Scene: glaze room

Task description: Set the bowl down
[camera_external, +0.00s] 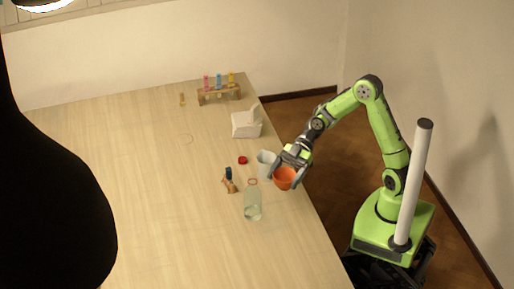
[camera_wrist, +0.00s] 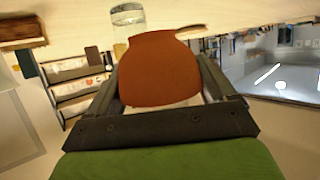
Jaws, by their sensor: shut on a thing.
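An orange bowl (camera_external: 287,177) is at the right edge of the wooden table in the external view. My gripper (camera_external: 290,168) is shut on it. In the wrist view the orange bowl (camera_wrist: 160,72) fills the space between the two dark fingers of my gripper (camera_wrist: 160,85). Whether the bowl touches the table or hangs just above it, I cannot tell. The inside of the bowl is mostly hidden in the wrist view.
On the table (camera_external: 170,220), a pale cup (camera_external: 265,164) stands close left of the bowl, with a clear bottle (camera_external: 252,204) nearer the camera. A red cap (camera_external: 242,160), a white box (camera_external: 246,124) and a tube rack (camera_external: 219,95) lie farther back. The table's left part is bare.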

